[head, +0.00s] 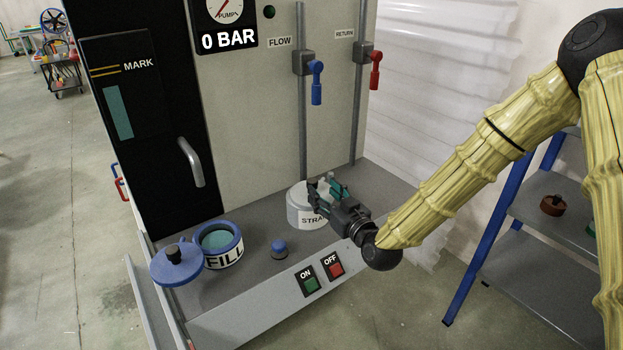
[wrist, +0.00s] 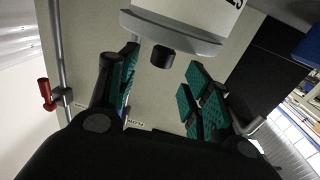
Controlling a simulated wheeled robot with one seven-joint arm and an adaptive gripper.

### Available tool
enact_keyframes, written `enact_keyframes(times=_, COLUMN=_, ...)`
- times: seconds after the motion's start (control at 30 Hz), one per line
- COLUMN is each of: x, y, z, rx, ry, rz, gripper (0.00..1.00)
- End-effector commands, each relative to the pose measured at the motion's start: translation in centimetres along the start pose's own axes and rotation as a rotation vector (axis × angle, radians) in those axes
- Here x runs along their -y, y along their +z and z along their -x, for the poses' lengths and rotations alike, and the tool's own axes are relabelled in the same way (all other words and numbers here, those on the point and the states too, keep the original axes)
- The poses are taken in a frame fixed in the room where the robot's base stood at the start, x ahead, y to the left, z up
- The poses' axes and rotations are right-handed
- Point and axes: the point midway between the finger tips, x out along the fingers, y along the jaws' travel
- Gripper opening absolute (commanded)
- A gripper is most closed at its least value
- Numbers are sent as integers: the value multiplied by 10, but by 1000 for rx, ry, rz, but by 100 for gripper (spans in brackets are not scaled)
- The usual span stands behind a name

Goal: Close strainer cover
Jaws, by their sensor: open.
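The strainer (head: 302,213) is a white-grey cylinder on the machine's ledge, its label partly hidden behind my gripper. In the wrist view the strainer appears inverted at the top edge. Its pale round cover (wrist: 170,31) lies against the body, with a black knob (wrist: 162,57). I cannot tell whether the cover is fully seated. My gripper (head: 328,188) is over the right side of the strainer with its teal-padded fingers spread. In the wrist view the knob shows in the gap between the fingers (wrist: 160,80), with no visible contact.
A blue-rimmed FILL pot (head: 222,250) stands open at left, its blue lid (head: 175,264) swung aside. A blue-topped knob (head: 279,249) and ON and OFF buttons (head: 322,273) are in front. Blue (head: 317,82) and red (head: 375,70) valve handles hang above. A shelf (head: 540,215) stands at right.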

Motion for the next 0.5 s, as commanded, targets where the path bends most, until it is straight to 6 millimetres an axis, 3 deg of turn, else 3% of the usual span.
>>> enact_keyframes(times=0.3, x=2, y=-1, z=-49, rx=0, ry=-1, rz=-1, gripper=49)
enact_keyframes(times=0.5, x=3, y=0, z=-65, rx=1, ry=-4, rz=0, gripper=49)
